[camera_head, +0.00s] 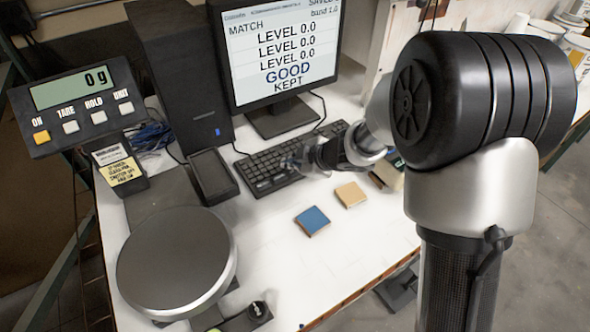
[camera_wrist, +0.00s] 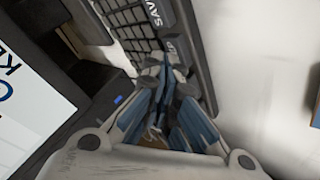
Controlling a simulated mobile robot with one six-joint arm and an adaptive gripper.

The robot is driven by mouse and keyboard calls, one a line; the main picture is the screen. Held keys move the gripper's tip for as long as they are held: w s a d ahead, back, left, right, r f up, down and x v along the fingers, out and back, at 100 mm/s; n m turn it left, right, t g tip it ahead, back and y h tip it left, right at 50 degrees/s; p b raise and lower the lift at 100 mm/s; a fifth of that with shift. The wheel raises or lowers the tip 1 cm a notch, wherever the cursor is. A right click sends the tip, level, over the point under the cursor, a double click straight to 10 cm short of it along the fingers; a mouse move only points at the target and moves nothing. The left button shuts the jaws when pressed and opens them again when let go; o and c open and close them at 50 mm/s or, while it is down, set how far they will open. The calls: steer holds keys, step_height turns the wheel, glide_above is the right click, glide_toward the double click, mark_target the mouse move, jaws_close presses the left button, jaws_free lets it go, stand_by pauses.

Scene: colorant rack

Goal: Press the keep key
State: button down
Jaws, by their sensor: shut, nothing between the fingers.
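The black keyboard (camera_head: 258,172) lies on the white table in front of the monitor. My gripper (camera_head: 292,163) is shut and empty, low over the keyboard's right part in the head view. In the wrist view the closed fingertips (camera_wrist: 164,68) are at the keyboard (camera_wrist: 130,22), close to its edge. A large key marked with white letters starting "SAV" (camera_wrist: 153,14) shows there. A second pale label (camera_wrist: 171,48) lies beside the fingertips and is too small to read. I cannot tell whether the fingertips touch a key. The monitor (camera_head: 280,55) reads "MATCH", several "LEVEL 0.0" lines, "GOOD" and "KEPT".
A scale with a round pan (camera_head: 175,262) stands at left, its display (camera_head: 75,88) reading 0 g. A black computer tower (camera_head: 180,75) is left of the monitor. A blue tile (camera_head: 312,221) and a tan tile (camera_head: 350,194) lie on the table, right of the keyboard.

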mark_target(293, 172)
steer(key=shift+r, duration=0.15)
steer(key=shift+r+p, duration=0.65)
steer(key=shift+p, duration=0.35)
step_height(293, 172, up, 5)
steer(key=p, duration=0.5)
steer(key=shift+p, duration=0.3)
stand_by(0.3)
